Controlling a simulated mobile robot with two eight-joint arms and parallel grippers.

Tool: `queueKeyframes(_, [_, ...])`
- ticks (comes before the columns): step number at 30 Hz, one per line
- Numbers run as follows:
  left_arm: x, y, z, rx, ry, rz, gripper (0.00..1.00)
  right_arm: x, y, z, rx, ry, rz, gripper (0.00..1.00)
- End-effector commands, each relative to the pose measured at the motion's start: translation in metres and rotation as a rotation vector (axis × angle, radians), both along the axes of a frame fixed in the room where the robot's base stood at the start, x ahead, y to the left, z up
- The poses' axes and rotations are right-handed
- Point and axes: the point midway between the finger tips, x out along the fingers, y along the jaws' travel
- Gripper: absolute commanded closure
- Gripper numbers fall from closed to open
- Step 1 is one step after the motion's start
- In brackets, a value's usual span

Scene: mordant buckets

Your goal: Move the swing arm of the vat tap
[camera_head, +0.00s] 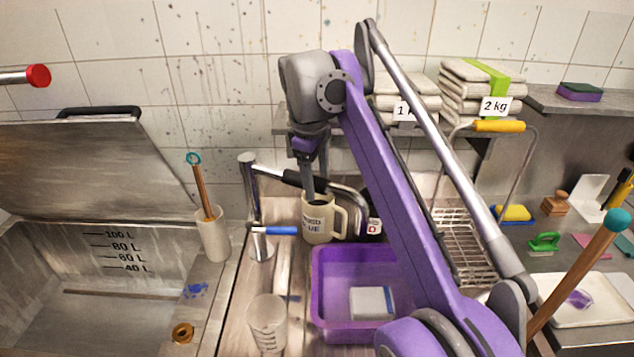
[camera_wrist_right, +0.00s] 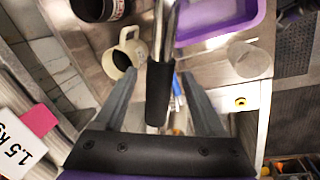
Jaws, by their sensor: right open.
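The vat tap (camera_head: 260,210) is a metal column with a blue lever (camera_head: 280,230), standing on the ledge right of the vat. Its swing arm (camera_head: 347,192) reaches out to the right and carries a black sleeve. My right gripper (camera_head: 308,185) is above the swing arm, pointing down, and partly hides it. In the right wrist view the black sleeve (camera_wrist_right: 158,95) lies between the two open fingers of the right gripper (camera_wrist_right: 154,84), with gaps on both sides. Whether a finger touches it, I cannot tell. My left gripper is not in view.
A beige mug (camera_head: 318,222) stands close by the swing arm. A purple basin (camera_head: 320,300) and a clear beaker (camera_head: 267,325) are in front. A beige holder with a brush (camera_head: 212,235) stands left of the tap. The open vat (camera_head: 110,290) is at left.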

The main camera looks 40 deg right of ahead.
Motion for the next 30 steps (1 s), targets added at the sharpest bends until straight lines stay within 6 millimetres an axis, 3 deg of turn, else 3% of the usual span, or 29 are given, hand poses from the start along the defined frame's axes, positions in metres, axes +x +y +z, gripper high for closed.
queueKeyframes(10, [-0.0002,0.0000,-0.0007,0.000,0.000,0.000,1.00,0.0003,-0.0009,-0.0040,0.000,0.000,0.000,0.28])
queueKeyframes(22, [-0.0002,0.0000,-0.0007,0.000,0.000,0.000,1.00,0.0003,-0.0008,-0.0039,0.000,0.000,0.000,1.00])
queueKeyframes(30, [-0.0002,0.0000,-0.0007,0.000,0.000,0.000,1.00,0.0002,-0.0009,-0.0039,0.000,0.000,0.000,1.00])
